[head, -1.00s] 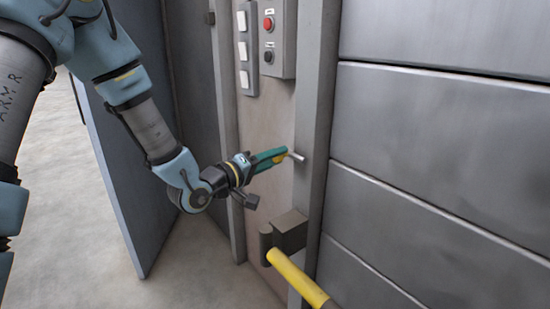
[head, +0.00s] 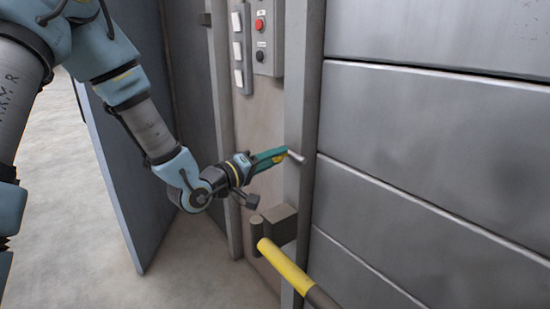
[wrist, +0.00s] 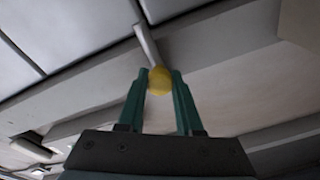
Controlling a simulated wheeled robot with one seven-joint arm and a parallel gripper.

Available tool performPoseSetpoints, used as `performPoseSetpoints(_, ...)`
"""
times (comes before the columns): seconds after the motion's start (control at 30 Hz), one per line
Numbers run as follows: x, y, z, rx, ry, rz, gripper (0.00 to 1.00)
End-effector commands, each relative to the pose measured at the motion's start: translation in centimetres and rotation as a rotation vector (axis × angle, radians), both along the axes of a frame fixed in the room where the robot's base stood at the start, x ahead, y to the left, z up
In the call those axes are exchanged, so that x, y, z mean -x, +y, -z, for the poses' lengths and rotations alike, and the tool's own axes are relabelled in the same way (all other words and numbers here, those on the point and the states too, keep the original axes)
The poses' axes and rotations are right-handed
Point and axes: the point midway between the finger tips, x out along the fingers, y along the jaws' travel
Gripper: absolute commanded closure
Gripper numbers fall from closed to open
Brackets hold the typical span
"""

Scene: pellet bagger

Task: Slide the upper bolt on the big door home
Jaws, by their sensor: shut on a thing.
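My gripper (head: 280,154) is shut on a yellow knob (wrist: 160,80) at the end of a short metal rod (head: 297,156). In the wrist view the knob sits between the two green fingertips, and the rod (wrist: 147,42) runs up from it. In the head view the fingers mostly hide the knob. The rod is at the grey post beside a large grey panelled surface (head: 420,150). I cannot tell whether this surface is the big door or whether the rod is the upper bolt's handle. No bolt body or socket shows clearly.
A yellow and dark bar (head: 285,267) with a dark bracket block (head: 279,224) stands below my gripper. A button box (head: 264,38) and a switch strip (head: 240,50) are above. A blue-grey panel (head: 125,180) stands left, with open floor (head: 60,210) beyond.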

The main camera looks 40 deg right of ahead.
Motion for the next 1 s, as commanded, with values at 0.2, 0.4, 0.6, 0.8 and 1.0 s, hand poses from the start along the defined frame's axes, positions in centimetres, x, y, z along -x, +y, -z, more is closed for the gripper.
performPoseSetpoints(0.2, 0.2, 0.0, 0.1, -0.003, 0.001, 0.004, 1.00)
performPoseSetpoints(0.4, 0.3, 0.0, 0.1, -0.003, 0.002, 0.006, 0.58)
performPoseSetpoints(0.6, 0.2, 0.0, 0.1, -0.002, 0.001, 0.004, 0.35)
performPoseSetpoints(0.8, 0.1, 0.0, 0.0, -0.001, 0.000, 0.002, 0.35)
performPoseSetpoints(1.0, 0.1, 1.2, 0.1, -0.001, 0.000, 0.000, 0.35)
